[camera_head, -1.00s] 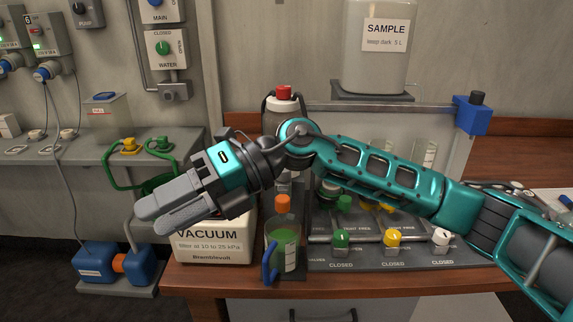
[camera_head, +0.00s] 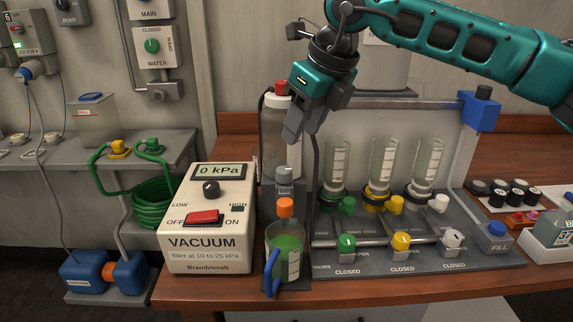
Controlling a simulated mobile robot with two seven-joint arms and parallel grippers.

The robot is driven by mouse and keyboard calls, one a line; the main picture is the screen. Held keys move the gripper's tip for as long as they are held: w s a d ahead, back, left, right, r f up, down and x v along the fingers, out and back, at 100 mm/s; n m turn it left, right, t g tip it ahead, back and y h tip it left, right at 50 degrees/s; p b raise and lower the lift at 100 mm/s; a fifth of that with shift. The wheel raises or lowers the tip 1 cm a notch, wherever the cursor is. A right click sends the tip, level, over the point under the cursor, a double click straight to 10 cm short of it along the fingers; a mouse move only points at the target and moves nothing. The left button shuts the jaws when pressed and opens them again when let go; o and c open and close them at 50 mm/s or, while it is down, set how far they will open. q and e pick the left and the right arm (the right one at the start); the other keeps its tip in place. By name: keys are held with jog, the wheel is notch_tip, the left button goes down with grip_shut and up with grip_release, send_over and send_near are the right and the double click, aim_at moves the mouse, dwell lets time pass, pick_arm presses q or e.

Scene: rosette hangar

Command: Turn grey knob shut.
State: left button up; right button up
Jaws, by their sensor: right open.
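A grey knob-like piece (camera_head: 285,175) stands in front of the white bottle (camera_head: 270,135), behind the orange cap (camera_head: 285,207); I cannot tell its turn position. My right gripper (camera_head: 303,132) hangs above it, fingers pointing down and open, with nothing seen between them. It is apart from the grey piece in the picture and overlaps the bottle's right side. My left gripper is not in view.
The vacuum box (camera_head: 208,225) reads 0 kPa. A jar of green liquid (camera_head: 288,250) stands right of it. The valve panel (camera_head: 385,262) carries green (camera_head: 347,243), yellow (camera_head: 401,241) and white (camera_head: 452,238) taps marked CLOSED. Upturned bottles stand behind.

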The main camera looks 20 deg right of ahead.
aim_at(284, 170)
jog(key=x, duration=1)
jog(key=shift+w+a, duration=0.1)
jog(key=c, duration=0.7)
